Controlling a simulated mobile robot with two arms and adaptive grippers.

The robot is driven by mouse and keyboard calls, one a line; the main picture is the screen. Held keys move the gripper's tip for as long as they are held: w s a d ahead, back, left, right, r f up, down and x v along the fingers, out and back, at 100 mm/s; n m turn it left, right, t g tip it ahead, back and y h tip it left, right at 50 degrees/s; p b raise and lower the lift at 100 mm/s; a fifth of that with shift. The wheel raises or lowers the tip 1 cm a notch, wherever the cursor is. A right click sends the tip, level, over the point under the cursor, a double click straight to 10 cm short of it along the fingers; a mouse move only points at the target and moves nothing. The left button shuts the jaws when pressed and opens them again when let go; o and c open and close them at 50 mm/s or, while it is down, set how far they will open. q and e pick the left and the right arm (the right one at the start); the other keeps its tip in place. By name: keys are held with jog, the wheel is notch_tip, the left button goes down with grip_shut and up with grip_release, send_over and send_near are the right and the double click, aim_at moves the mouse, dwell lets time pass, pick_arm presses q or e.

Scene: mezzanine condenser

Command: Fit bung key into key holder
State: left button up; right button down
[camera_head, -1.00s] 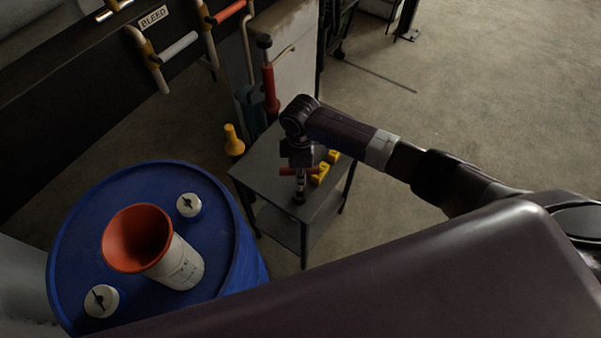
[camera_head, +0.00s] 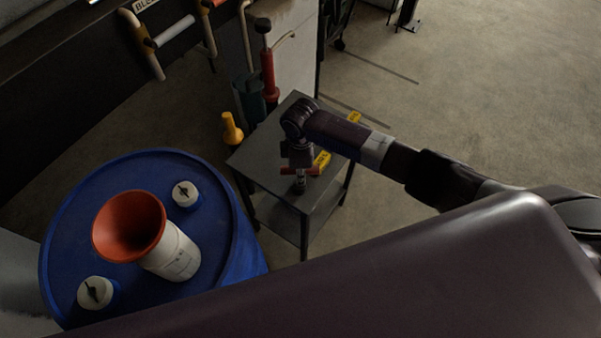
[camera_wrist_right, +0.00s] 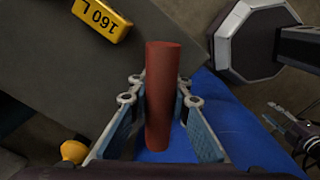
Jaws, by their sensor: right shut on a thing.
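The bung key has a red cross handle (camera_head: 312,170) and a short metallic shaft below it. My right gripper (camera_head: 299,165) is shut on this handle, above the near part of a small grey table (camera_head: 262,160). In the right wrist view the red handle (camera_wrist_right: 162,95) stands between the two finger pads of the right gripper (camera_wrist_right: 162,118). The shaft points down to the tabletop and ends in a small dark round piece. I cannot tell whether that piece is the key holder or the key's own end. My left gripper is not in view.
A blue drum (camera_head: 90,190) with a red funnel (camera_head: 130,225) and two white caps stands left of the table. A yellow object (camera_head: 232,129) stands behind.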

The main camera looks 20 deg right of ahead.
dwell(0.3)
jog(key=c, duration=1.7)
grip_release()
notch_tip(320, 180, up, 12)
jog(key=shift+f, duration=0.1)
